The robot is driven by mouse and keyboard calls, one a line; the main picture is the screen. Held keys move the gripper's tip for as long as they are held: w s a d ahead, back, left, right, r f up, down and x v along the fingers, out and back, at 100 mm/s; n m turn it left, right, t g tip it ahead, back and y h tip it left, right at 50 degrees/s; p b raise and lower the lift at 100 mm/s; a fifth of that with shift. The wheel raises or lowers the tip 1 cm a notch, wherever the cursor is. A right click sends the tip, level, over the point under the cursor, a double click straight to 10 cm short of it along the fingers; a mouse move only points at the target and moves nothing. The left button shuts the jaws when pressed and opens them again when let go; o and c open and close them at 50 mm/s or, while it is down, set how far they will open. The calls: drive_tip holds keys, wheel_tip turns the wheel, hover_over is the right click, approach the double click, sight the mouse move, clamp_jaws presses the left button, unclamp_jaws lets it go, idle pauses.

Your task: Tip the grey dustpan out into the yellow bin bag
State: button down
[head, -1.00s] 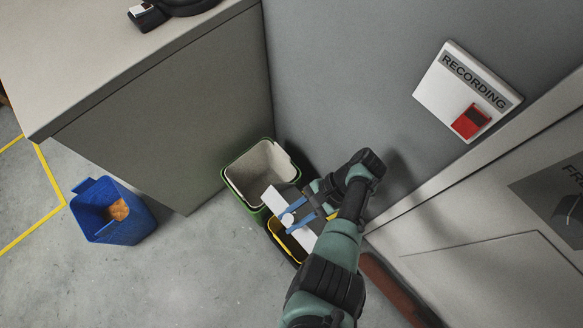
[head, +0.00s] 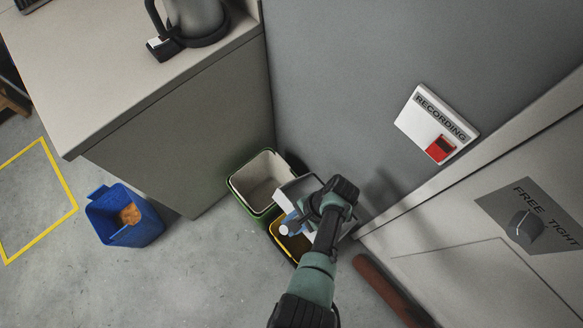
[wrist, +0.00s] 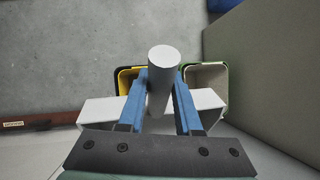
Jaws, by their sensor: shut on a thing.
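The grey dustpan (head: 297,189) is held in the air at the wall, above the bins and tilted. My gripper (head: 291,221) is shut on its handle. In the wrist view the blue fingers of my gripper (wrist: 160,76) stand on either side of the round grey handle, and the pale dustpan (wrist: 98,112) spreads out behind them. The bin with the yellow bag (head: 293,243) is below the gripper, partly covered by it and the arm. Its yellow rim (wrist: 124,80) also shows in the wrist view. I cannot see anything in the pan.
A green bin with a pale liner (head: 262,178) stands against the yellow-lined one. A blue bin (head: 116,225) with an orange-brown thing inside stands left on open floor. A grey counter (head: 180,150) is left of the bins. A brown-red bar (head: 385,290) lies right.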

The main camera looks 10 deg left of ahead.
drive_tip(key=shift+r+t+h+p, duration=0.3)
drive_tip(key=shift+t+h+p, duration=0.25)
drive_tip(key=shift+p, duration=0.45)
drive_tip(key=shift+s+r+t+h+p, duration=0.1)
drive_tip(key=shift+r+t+h+p, duration=0.25)
drive_tip(key=shift+p, duration=0.55)
drive_tip(key=shift+r+t+h+p, duration=0.3)
drive_tip(key=shift+t+p, duration=0.4)
drive_tip(key=shift+p, duration=0.25)
drive_tip(key=shift+t+h+p, duration=0.35)
drive_tip(key=shift+t+h, duration=0.05)
drive_tip(key=shift+t, duration=0.1)
drive_tip(key=shift+f, duration=0.1)
